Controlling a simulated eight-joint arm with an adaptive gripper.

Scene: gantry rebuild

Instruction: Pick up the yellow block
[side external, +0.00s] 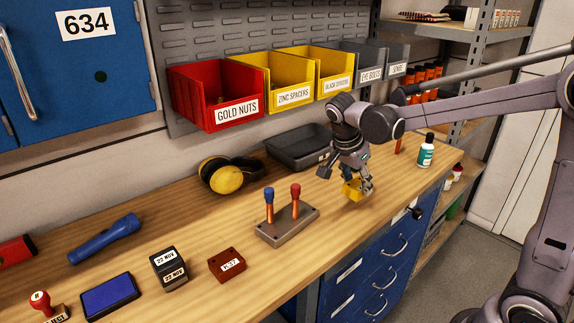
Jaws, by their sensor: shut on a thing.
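My gripper (347,181) points down over the right part of the wooden workbench (345,236). It is shut on the yellow block (354,190), which shows between and below the fingers. The fingers cover part of the block. The block looks tilted and close to the bench top; I cannot tell whether it touches the wood.
Left of my gripper stands a grey holder (287,225) with blue and red-handled tools. Yellow ear defenders (227,176) and a black tray (298,148) lie behind. A green-labelled bottle (426,151) stands at right. Labelled bins, including a red one (212,95), hang above.

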